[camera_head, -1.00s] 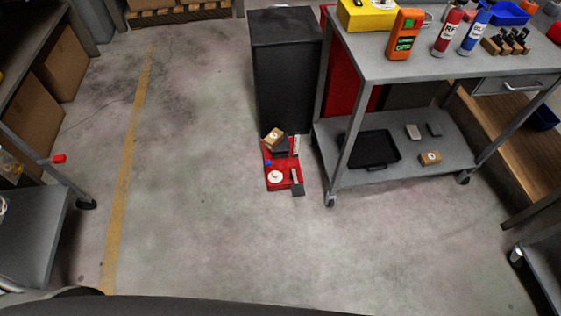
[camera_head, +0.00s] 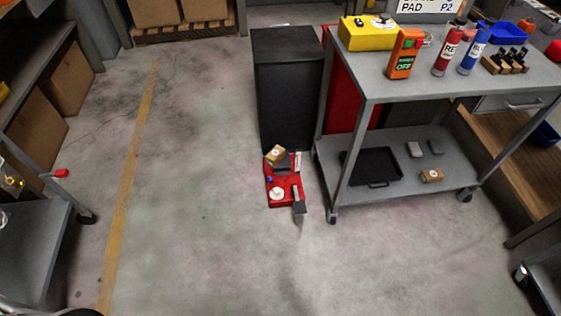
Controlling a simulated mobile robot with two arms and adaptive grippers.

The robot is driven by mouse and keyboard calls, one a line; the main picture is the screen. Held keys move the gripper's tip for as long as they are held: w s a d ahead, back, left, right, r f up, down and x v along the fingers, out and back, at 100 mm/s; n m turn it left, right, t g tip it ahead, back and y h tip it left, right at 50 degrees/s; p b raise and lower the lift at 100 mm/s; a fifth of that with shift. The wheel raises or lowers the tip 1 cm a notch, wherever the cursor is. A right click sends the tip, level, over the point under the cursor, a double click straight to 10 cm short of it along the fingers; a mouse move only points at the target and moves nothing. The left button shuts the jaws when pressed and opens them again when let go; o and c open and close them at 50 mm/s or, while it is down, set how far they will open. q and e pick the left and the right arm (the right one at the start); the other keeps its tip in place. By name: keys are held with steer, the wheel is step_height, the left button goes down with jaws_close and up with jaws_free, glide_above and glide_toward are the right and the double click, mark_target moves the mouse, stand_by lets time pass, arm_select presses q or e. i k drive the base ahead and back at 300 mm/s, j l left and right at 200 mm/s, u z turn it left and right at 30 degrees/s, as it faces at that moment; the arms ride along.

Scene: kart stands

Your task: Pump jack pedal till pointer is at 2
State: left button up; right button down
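A small red jack (camera_head: 284,189) sits on the floor in front of a tall black cabinet, left of the grey cart. A dark pedal (camera_head: 299,207) sticks out at its front right corner. A round white dial (camera_head: 277,194) is on its front left; its pointer and numbers are too small to read. A white upright strip (camera_head: 298,162) stands at its back right. Neither of my grippers shows in the head view.
The black cabinet (camera_head: 288,95) stands right behind the jack. The grey cart (camera_head: 400,185) is close on the right, with bottles, an orange meter (camera_head: 404,54) and a yellow box (camera_head: 367,33) on top. Open floor lies in front and left, past a yellow line (camera_head: 131,185).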

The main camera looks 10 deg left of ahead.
mark_target(299, 207)
steer(key=i+z, duration=0.1)
steer(key=z, duration=0.45)
steer(key=i+j+z, duration=0.25)
steer(key=i+j, duration=0.15)
steer(key=j, duration=0.2)
steer(key=i+j+z, duration=0.3)
steer(key=j, duration=0.35)
steer(key=i+j+z, duration=0.15)
steer(key=j, duration=0.2)
steer(key=i, duration=0.05)
